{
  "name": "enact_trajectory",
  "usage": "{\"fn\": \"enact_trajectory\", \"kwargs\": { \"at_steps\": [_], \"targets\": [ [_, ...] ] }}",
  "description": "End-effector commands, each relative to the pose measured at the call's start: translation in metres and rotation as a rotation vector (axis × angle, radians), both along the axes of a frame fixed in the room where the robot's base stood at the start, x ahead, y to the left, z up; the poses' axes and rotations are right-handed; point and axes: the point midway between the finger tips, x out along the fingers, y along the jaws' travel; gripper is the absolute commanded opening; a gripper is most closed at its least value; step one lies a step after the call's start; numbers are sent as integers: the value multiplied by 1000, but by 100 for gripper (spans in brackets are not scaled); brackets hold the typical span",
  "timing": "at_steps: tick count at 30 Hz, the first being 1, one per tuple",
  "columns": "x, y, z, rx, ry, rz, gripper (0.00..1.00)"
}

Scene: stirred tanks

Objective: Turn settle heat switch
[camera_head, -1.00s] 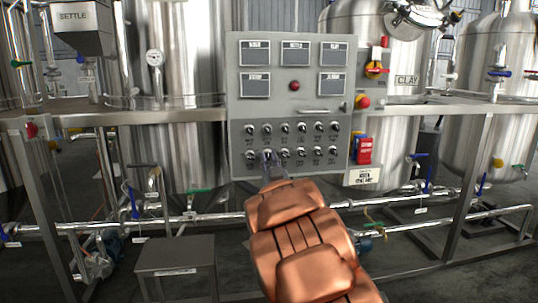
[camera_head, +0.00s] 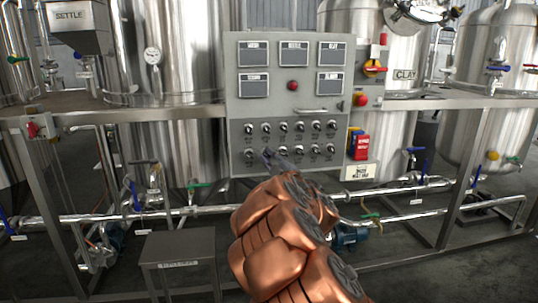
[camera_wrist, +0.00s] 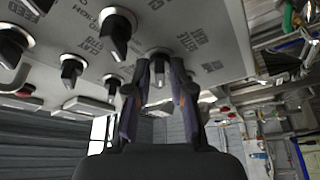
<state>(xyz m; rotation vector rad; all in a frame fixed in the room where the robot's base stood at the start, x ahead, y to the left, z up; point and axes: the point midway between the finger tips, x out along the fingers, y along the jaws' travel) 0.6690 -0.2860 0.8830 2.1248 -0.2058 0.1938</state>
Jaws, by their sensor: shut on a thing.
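The grey control panel (camera_head: 288,178) carries two rows of small black switch knobs at its lower part, in the middle of the head view. My gripper (camera_head: 268,154) reaches up to the lower row, at about the second knob from the left. In the wrist view my gripper (camera_wrist: 161,70) has its two fingers on either side of one switch knob (camera_wrist: 157,56) and is shut on it. The fingers hide much of that knob, so its pointer angle cannot be told.
Neighbouring knobs (camera_wrist: 117,32) stand close beside the fingers. Above them the panel has several dark displays (camera_head: 294,54), a red lamp (camera_head: 293,86) and a handle (camera_head: 311,110). A red and blue switch box (camera_head: 359,144) is at the right. A grey stand (camera_head: 178,247) is at lower left.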

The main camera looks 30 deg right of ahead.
Motion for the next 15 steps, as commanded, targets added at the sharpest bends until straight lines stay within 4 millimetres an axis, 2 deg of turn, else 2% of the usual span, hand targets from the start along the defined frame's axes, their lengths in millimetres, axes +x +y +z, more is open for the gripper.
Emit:
{"fn": "enact_trajectory", "kwargs": {
  "at_steps": [15],
  "targets": [
    [0,0,1,-95,39,-1,0]
  ]
}}
